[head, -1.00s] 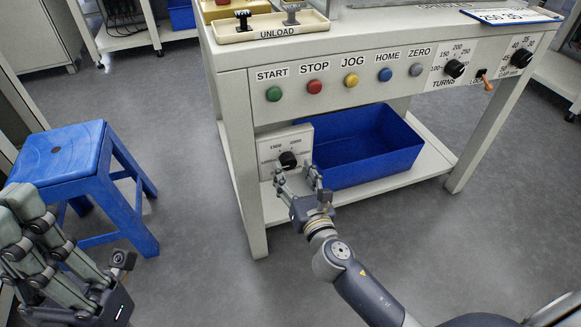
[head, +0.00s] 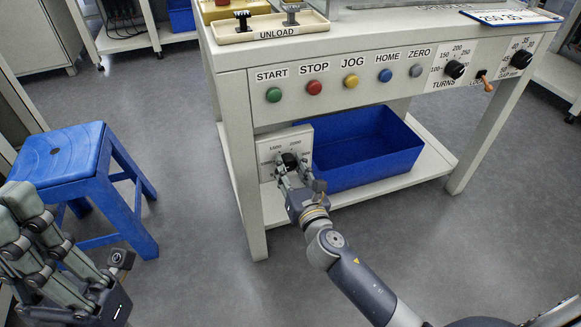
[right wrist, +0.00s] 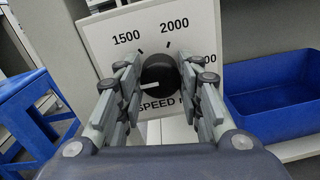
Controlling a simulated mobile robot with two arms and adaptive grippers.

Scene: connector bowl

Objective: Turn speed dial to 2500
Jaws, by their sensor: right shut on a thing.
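The speed dial (right wrist: 160,74) is a round black knob on a white panel (right wrist: 98,36) marked 1500 and 2000, with a further label partly hidden at the right. It also shows in the head view (head: 289,160), on the lower shelf level. Its white pointer line points left and slightly down, below the 1500 mark. My right gripper (right wrist: 160,78) is shut on the dial, one finger on each side; it also shows in the head view (head: 291,178). My left gripper (head: 45,240) hangs at the lower left, away from the panel; its jaw opening is unclear.
A blue bin (head: 366,150) stands on the shelf (head: 400,180) just right of the panel. A blue stool (head: 60,160) is at the left. Above, the bench front carries coloured buttons and a turns dial (head: 454,69). The floor in front is clear.

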